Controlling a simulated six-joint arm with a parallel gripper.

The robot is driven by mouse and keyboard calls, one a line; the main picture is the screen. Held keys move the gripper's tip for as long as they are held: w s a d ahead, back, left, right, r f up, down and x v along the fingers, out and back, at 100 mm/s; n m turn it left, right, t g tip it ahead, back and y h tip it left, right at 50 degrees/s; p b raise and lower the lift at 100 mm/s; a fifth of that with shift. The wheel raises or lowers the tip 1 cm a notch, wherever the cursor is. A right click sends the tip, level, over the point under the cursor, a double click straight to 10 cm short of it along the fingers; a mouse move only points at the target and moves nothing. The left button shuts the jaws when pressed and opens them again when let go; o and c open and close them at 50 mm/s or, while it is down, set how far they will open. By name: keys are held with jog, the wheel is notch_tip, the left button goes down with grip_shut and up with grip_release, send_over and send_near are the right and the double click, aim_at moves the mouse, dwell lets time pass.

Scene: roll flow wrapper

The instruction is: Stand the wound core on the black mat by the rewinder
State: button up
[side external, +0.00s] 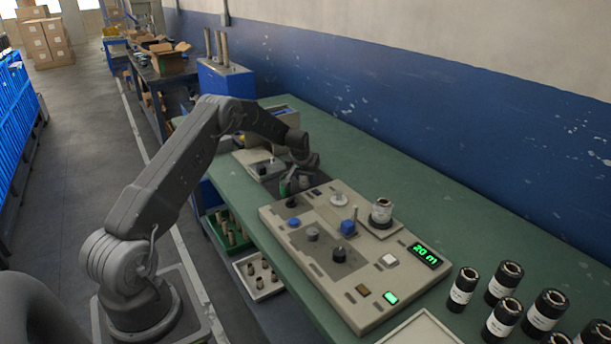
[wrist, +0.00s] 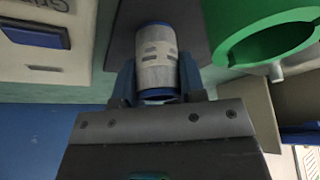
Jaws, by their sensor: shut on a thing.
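The wound core (wrist: 158,52), a pale wrapped roll with blue ends, sits between the fingers of my gripper (wrist: 157,80) in the wrist view. My gripper is shut on it. The black mat (wrist: 118,42) shows as a dark sheet behind the core; I cannot tell whether the core touches it. In the side view my gripper (side external: 303,170) is low over the bench, behind the left end of the beige rewinder panel (side external: 340,265). The core and mat are hard to make out there.
A green cylinder (side external: 285,187) stands close beside my gripper; its open green ring (wrist: 262,30) fills the upper right of the wrist view. A small grey box (side external: 257,162) lies left of it. Several black rolls (side external: 502,283) stand at the bench's near right.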

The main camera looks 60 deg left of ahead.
jog(key=o, duration=0.9)
jog(key=shift+f, duration=0.1)
jog(key=v, duration=1.2)
jog(key=s+d+r+m, duration=0.1)
jog(key=s+d+r, duration=0.2)
jog(key=d+r, duration=0.25)
jog(key=s+d+r+m+t+h, duration=0.1)
jog(key=s+d+r, duration=0.2)
jog(key=d+r, duration=0.3)
jog(key=s+d+r+m, duration=0.1)
jog(key=s+d+r, duration=0.25)
jog(key=d, duration=0.35)
jog(key=s+d+m+h, duration=0.1)
jog(key=s+d+m, duration=0.1)
jog(key=s+d, duration=0.5)
jog(key=s+d+m+t, duration=0.1)
jog(key=s+d+m, duration=0.1)
jog(key=s+d, duration=0.6)
jog(key=s+r, duration=0.1)
jog(key=s, duration=0.5)
jog(key=shift+s+m+h, duration=0.3)
jog(key=shift+h, duration=0.1)
